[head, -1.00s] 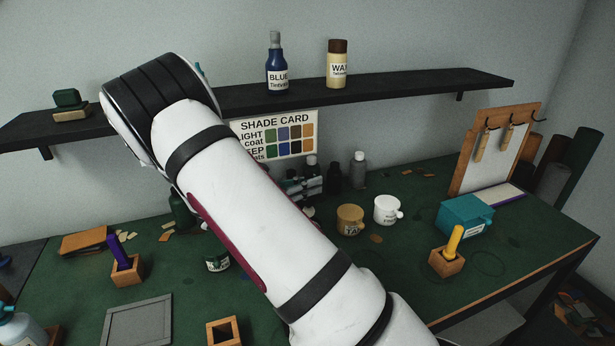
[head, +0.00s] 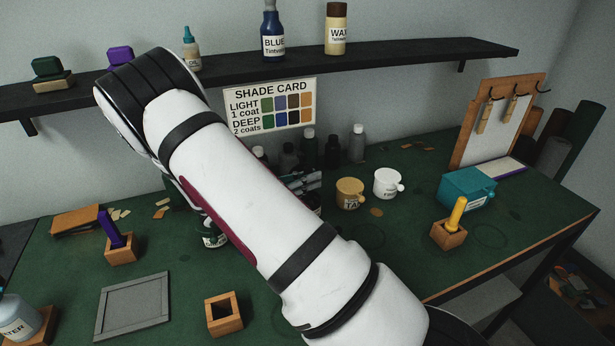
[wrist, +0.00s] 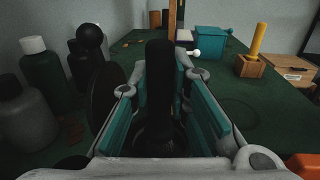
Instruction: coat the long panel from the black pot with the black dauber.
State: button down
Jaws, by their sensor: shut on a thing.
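My gripper (wrist: 160,110) is shut on the black dauber (wrist: 158,75), whose dark handle stands upright between the teal-lined fingers in the wrist view. The dauber's lower end is in shadow. In the head view my arm hides most of my gripper; part of it (head: 303,181) shows just right of the arm, near the dark bottles.
Tan (head: 349,193) and white (head: 387,183) pots, a teal box (head: 467,189) and a yellow-handled dauber (head: 456,214) stand to the right. A purple dauber (head: 110,229) stands left. An empty wooden holder (head: 224,313) is in front. Several bottles (head: 332,148) line the back.

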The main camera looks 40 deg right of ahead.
jog(key=shift+w, duration=0.1)
dwell(0.3)
jog(key=shift+w+d+b, duration=0.15)
jog(key=shift+w+b, duration=0.15)
jog(key=shift+w, duration=0.1)
jog(key=shift+s, duration=0.15)
jog(key=shift+s+p, duration=0.35)
jog(key=shift+w, duration=0.15)
jog(key=shift+w+b, duration=0.35)
jog(key=shift+r, duration=0.1)
